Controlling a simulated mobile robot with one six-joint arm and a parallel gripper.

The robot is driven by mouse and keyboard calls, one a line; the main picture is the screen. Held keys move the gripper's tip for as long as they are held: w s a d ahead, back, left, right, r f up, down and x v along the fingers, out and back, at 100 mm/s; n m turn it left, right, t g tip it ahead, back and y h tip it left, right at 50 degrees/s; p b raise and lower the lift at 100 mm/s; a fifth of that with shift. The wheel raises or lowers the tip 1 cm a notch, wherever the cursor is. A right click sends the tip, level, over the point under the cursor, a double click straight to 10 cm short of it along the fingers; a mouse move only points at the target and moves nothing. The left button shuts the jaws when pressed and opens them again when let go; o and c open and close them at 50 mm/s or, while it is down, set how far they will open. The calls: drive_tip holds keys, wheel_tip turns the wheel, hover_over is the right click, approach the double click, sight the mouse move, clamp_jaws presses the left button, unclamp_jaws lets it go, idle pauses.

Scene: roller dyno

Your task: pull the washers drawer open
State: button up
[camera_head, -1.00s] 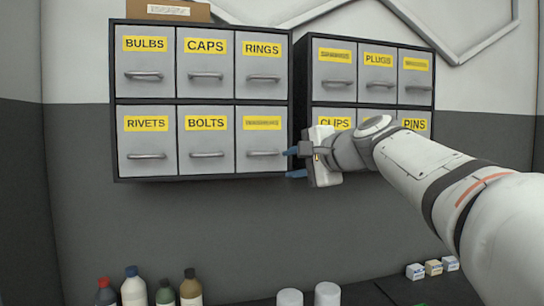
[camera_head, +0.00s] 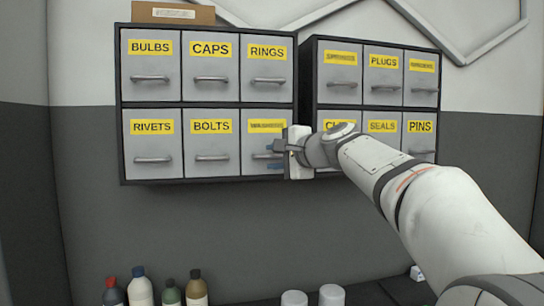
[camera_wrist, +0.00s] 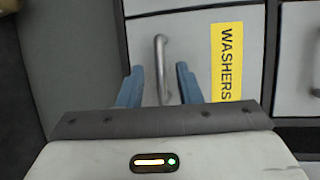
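The washers drawer (camera_head: 251,143) is the lower right drawer of the left cabinet, grey with a yellow label. It looks flush with its neighbours. In the wrist view the label reads WASHERS (camera_wrist: 227,62), turned sideways, beside the drawer's metal bar handle (camera_wrist: 160,60). My gripper (camera_head: 271,156) is in front of this drawer, at the right part of its handle. In the wrist view its two blue fingers (camera_wrist: 160,83) are apart, one on each side of the handle in the picture. I see no finger touching the bar; the depth between them is hard to judge.
The right cabinet (camera_head: 308,80) stands close beside the left one, with my arm in front of its lower drawers. A cardboard box (camera_head: 172,13) sits on top of the left cabinet. Bottles (camera_head: 140,288) and white cylinders (camera_head: 331,295) stand below. The wall under the cabinets is clear.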

drive_tip(key=shift+c, duration=0.5)
clamp_jaws()
